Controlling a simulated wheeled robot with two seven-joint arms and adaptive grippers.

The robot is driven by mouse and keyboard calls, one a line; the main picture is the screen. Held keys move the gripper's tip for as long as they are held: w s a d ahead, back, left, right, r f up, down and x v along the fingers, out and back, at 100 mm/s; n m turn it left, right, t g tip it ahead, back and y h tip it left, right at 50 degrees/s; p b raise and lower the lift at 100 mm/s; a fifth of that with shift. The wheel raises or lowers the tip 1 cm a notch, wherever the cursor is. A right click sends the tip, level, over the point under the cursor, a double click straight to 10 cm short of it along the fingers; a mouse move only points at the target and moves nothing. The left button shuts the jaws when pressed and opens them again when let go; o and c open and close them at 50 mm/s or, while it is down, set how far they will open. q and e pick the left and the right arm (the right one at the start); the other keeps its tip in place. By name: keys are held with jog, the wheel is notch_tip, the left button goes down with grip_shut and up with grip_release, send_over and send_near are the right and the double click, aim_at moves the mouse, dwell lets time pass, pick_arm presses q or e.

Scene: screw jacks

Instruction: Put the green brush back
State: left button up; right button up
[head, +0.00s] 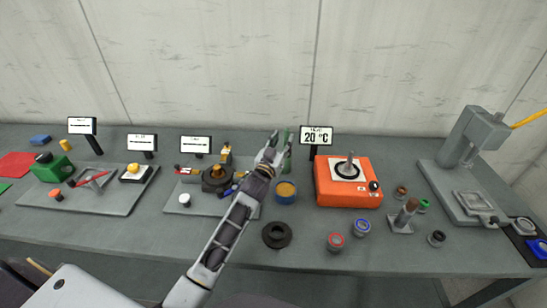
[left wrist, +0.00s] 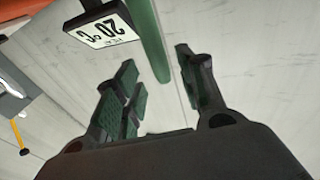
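The green brush (head: 288,150) shows in the head view as a thin green upright shape just right of my left gripper (head: 274,146), above a blue round pot (head: 286,195) with a tan top. My gripper hides part of it, and I cannot tell whether its lower end touches the pot. In the left wrist view the brush (left wrist: 148,38) is a green rod coming from the top edge, its end between the two spread fingers. Gaps show beside the rod, so the gripper looks open around it. My right gripper is not in view.
An orange hotplate (head: 335,193) and its 20 °C display (head: 316,136) stand to the right. A grey plate with a dark round fixture (head: 216,179) is to the left. A grey press (head: 468,140) stands far right.

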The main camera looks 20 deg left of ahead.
pick_arm(q)
jog(key=s, duration=0.7)
jog(key=shift+s+a+f+b, duration=0.25)
jog(key=shift+s+f+b, duration=0.05)
jog(key=shift+f+b, duration=0.15)
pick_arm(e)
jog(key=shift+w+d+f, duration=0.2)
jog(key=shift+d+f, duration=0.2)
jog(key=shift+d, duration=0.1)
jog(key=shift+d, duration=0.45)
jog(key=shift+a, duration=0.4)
